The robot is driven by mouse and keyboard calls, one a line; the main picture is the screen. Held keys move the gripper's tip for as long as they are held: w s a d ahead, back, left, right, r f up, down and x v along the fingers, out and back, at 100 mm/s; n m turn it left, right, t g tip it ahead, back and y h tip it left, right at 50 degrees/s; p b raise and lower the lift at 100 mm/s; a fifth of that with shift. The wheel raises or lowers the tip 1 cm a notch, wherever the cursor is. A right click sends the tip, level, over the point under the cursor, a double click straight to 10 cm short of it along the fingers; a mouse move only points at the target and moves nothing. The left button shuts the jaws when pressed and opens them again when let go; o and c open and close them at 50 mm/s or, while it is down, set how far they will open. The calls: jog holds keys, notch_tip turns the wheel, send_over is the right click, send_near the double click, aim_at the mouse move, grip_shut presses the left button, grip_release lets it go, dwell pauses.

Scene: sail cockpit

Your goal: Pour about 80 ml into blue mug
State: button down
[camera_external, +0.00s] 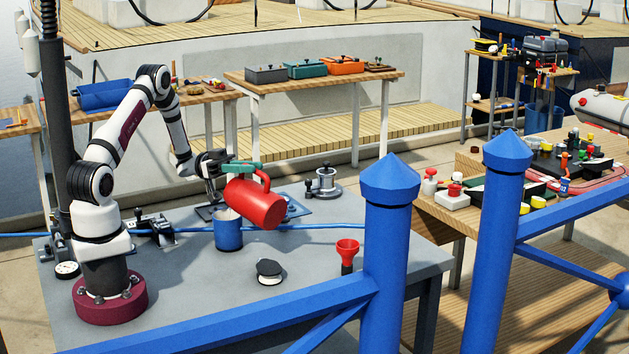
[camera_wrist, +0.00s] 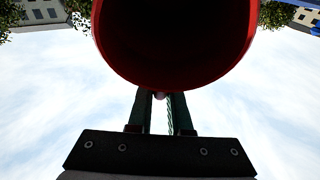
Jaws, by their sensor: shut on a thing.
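A red jug (camera_external: 255,203) is tilted over to the left, its mouth toward the blue mug (camera_external: 229,234) below it. The blue mug stands upright on the grey table, its opening partly hidden by the jug. My gripper (camera_external: 240,168) is shut on the red jug at its upper side by the handle. In the wrist view the red jug (camera_wrist: 175,75) fills the upper middle, its inside dark, with my gripper's fingers (camera_wrist: 161,102) against its lower edge. I cannot make out a stream or the level in the mug.
A black and white round item (camera_external: 269,271) lies in front of the mug on the table (camera_external: 190,300). A red funnel (camera_external: 347,252) stands to the right. A metal winch (camera_external: 324,184) sits behind. Blue railing (camera_external: 390,240) crosses the foreground.

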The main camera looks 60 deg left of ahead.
aim_at(266, 183)
jog(key=shift+s+a+r+h, duration=0.15)
jog(key=shift+a+r+h, duration=0.15)
jog(key=shift+a, duration=0.1)
dwell(0.3)
jog(key=shift+r, duration=0.1)
dwell(0.3)
jog(key=shift+a+t, duration=0.1)
jog(key=shift+t, duration=0.2)
jog(key=shift+g+y, duration=0.6)
jog(key=shift+y, duration=0.2)
jog(key=d+f, duration=0.1)
jog(key=w+d+f, duration=0.1)
jog(key=d, duration=0.1)
jog(key=shift+w+d+f, duration=0.15)
jog(key=shift+d+f, duration=0.15)
jog(key=shift+f, duration=0.05)
jog(key=shift+w+d+f+g+y, duration=0.15)
jog(key=shift+d+f+g+y, duration=0.05)
jog(key=shift+d+f+y, duration=0.2)
jog(key=shift+w+d+f+g+y, duration=0.15)
jog(key=shift+d+f+g+y, duration=0.1)
jog(key=shift+d+y, duration=0.25)
jog(key=shift+w+d+y, duration=0.15)
jog(key=shift+d+y, duration=0.15)
jog(key=shift+y, duration=0.2)
